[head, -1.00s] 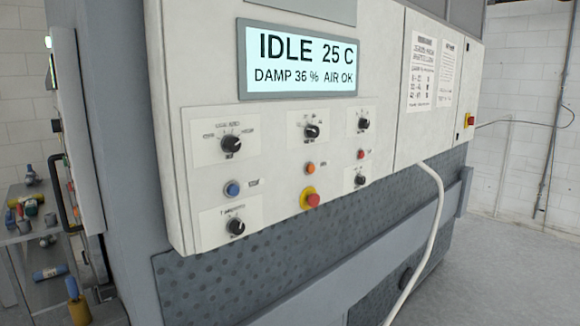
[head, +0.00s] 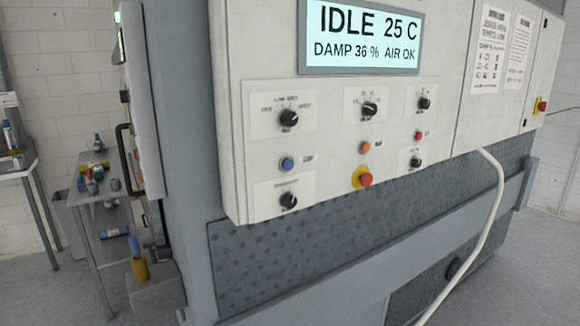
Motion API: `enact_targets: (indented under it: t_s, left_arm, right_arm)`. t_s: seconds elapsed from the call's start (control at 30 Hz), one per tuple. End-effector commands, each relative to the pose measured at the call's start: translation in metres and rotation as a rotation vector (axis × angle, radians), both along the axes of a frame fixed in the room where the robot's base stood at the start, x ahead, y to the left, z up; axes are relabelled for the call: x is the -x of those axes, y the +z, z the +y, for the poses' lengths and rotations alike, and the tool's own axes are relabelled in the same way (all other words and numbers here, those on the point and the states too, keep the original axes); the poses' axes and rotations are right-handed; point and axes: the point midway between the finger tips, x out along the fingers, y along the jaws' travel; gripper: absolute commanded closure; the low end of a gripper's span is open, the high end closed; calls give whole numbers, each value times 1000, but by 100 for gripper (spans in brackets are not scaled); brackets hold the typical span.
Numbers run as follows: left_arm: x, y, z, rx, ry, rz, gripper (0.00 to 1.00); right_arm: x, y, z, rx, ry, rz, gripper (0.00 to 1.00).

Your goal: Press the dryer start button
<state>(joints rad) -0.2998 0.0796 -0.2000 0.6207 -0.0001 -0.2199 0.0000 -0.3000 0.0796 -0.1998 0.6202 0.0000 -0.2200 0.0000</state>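The white control panel (head: 330,190) fills the middle of the head view. Its display (head: 362,37) reads IDLE 25 C, DAMP 36 %, AIR OK. A blue button (head: 287,164) sits at the lower left, with a small label beside it that is too small to read. An orange button (head: 365,147) and a small red button (head: 418,135) are further right. A red mushroom button (head: 364,179) on a yellow ring is below the orange one. Several black knobs, such as the upper left knob (head: 289,118), are around them. Neither of my grippers is in view.
A metal shelf (head: 113,245) with bottles and small items stands left of the machine. Another table (head: 20,168) is at the far left. A white hose (head: 490,215) hangs from the panel's right side. The floor at right (head: 545,245) is clear.

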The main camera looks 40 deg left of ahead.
Motion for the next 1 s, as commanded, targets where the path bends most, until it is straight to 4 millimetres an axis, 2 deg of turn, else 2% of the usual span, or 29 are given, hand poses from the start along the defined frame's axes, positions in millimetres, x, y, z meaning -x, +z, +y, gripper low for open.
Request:
enact_targets:
  t_s: [0.03,0.17,1.0]
  left_arm:
    - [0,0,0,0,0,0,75]
    - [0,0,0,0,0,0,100]
    - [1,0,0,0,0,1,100]
  right_arm:
    - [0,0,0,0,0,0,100]
    - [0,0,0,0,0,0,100]
    - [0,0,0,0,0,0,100]
